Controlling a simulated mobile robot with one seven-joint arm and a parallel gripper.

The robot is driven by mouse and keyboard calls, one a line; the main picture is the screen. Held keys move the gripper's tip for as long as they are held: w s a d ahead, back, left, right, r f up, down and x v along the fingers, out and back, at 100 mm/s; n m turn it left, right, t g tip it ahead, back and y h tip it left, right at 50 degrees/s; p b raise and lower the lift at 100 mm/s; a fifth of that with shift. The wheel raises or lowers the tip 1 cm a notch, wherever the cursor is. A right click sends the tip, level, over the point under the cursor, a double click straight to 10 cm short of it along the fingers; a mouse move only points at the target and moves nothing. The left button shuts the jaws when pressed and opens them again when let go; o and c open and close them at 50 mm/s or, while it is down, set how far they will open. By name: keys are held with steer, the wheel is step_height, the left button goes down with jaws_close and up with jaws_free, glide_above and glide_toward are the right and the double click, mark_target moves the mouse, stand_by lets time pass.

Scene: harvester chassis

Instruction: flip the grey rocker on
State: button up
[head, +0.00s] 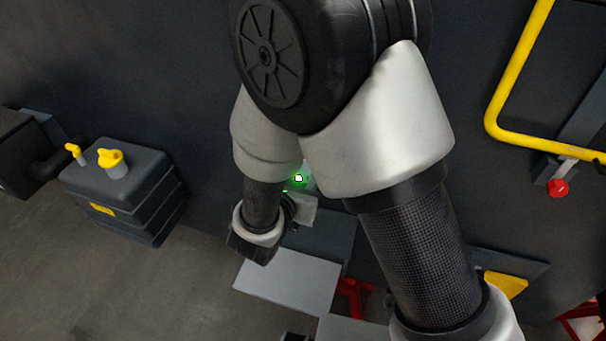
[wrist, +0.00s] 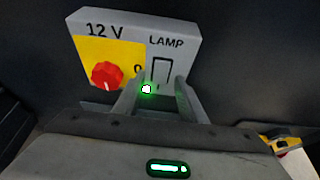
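In the wrist view a grey box face carries the label LAMP, and under it a black outline surrounds a grey rocker (wrist: 162,72). The rocker's lower part is hidden by my gripper, and I cannot tell which way it is tilted. A bright green light (wrist: 147,89) glows just below and left of it; a green glow (head: 298,179) also shows in the head view. My gripper (wrist: 156,84) has its two fingers apart, with the rocker showing in the gap; I cannot tell whether they touch the panel. My arm hides most of the box in the head view.
A red knob (wrist: 107,75) on a yellow 12 V panel (wrist: 88,55) sits left of the rocker. In the head view a dark tank (head: 125,195) with yellow caps stands at left. A yellow pipe (head: 510,80) and red valve knob (head: 557,188) are at right.

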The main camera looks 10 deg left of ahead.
jaws_close()
steer(key=f+t+b, duration=0.1)
steer(key=b, duration=0.3)
steer(key=shift+f, duration=0.2)
steer(key=t+b, duration=0.1)
steer(key=b, duration=0.2)
steer(key=shift+f, duration=0.1)
steer(key=shift+r+t+b, duration=0.25)
steer(key=shift+t+b, duration=0.25)
steer(key=shift+b, duration=0.5)
steer(key=shift+r, duration=0.1)
